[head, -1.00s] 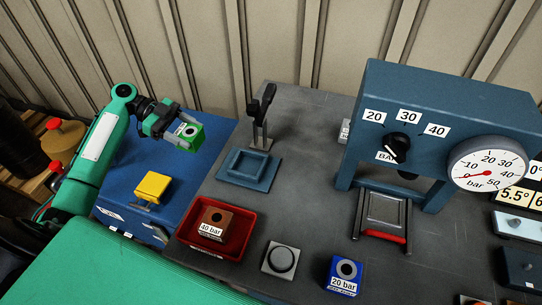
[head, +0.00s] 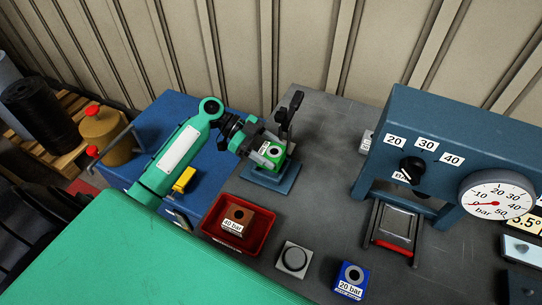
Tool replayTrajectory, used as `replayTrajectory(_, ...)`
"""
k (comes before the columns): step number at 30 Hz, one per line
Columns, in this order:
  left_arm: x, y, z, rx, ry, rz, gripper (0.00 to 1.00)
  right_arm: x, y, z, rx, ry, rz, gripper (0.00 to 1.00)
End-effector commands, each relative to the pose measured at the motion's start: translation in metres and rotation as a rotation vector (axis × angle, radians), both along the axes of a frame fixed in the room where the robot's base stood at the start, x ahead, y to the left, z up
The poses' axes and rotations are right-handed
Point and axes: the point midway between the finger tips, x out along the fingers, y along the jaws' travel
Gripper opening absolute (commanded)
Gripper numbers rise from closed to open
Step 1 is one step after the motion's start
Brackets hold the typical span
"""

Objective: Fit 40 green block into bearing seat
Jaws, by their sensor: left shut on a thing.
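My left gripper (head: 262,143) is shut on the green block (head: 271,153), which has a dark round hole in its top and a white label on its side. It holds the block over the blue square bearing seat (head: 272,182). I cannot tell whether the block touches the seat. The block and gripper hide most of the seat's recess. The toggle clamp (head: 290,115) stands upright just behind the seat, with its dark handle raised. My right gripper is not in view.
The blue press (head: 440,140) with dial and gauge stands right. Grey bench between seat and press is clear.

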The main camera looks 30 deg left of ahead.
Motion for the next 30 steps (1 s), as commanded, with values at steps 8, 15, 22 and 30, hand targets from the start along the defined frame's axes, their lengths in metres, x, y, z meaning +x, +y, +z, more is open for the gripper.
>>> replayTrajectory(8,0.000,-0.001,-0.031,-0.004,-0.002,0.000,0.14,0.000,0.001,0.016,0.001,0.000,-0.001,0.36)
replayTrajectory(15,0.001,-0.001,-0.033,-0.003,-0.003,0.000,0.14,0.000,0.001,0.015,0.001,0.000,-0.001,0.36)
replayTrajectory(22,0.000,-0.001,-0.036,-0.001,-0.001,0.000,0.80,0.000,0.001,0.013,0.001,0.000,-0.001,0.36)
replayTrajectory(30,0.000,-0.001,-0.036,-0.001,-0.001,0.000,0.80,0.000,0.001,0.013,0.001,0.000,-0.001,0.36)
